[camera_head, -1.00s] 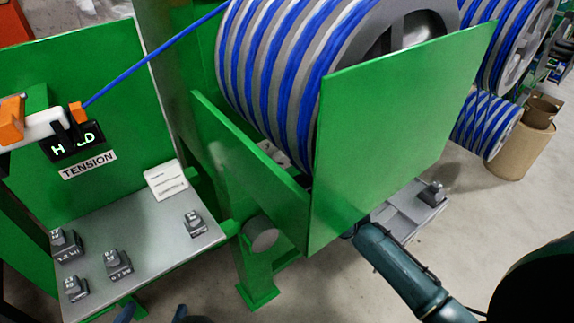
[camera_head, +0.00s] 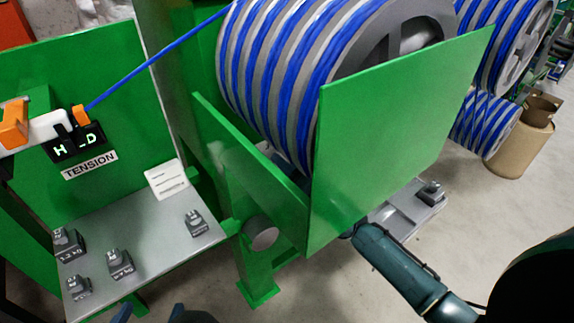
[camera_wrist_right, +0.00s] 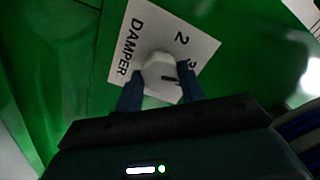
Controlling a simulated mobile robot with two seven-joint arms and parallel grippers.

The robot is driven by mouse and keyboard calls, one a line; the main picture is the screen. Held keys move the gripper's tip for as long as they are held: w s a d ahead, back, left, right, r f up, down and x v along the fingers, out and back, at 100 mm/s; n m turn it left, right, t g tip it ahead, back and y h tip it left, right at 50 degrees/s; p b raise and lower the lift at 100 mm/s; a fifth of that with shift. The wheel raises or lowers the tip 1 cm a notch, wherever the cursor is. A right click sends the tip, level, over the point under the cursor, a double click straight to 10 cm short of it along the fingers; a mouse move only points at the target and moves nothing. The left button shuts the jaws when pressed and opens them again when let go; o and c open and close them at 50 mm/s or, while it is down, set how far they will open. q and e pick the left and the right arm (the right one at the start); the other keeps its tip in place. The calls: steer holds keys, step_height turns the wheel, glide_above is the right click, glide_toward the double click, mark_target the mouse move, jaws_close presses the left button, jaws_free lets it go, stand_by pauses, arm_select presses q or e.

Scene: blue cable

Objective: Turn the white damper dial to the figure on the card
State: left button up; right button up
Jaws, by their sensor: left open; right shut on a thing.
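The white damper dial (camera_wrist_right: 158,72) shows in the right wrist view on a white plate (camera_wrist_right: 192,32) lettered DAMPER, with a "2" and another, partly hidden figure. A dark mark on the dial points toward the right finger. My right gripper (camera_wrist_right: 160,88) is shut on the dial, one finger on each side. In the head view the green panel hides that gripper and the dial. A white card (camera_head: 167,179) stands at the back of the grey shelf; its print is too small to read. My left gripper (camera_head: 150,313) is open and empty at the bottom edge, before the shelf.
The grey shelf (camera_head: 150,235) carries several small weights. Above it are a TENSION label (camera_head: 90,165) and a lit display (camera_head: 78,146). A taut blue cable (camera_head: 150,60) runs to the big drum (camera_head: 290,80). A green panel (camera_head: 395,130) stands before the drum.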

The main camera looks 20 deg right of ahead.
steer(key=shift+m, duration=0.7)
steer(key=o, duration=1)
steer(key=shift+s, duration=0.1)
steer(key=v, duration=1.3)
steer(key=shift+p, duration=0.35)
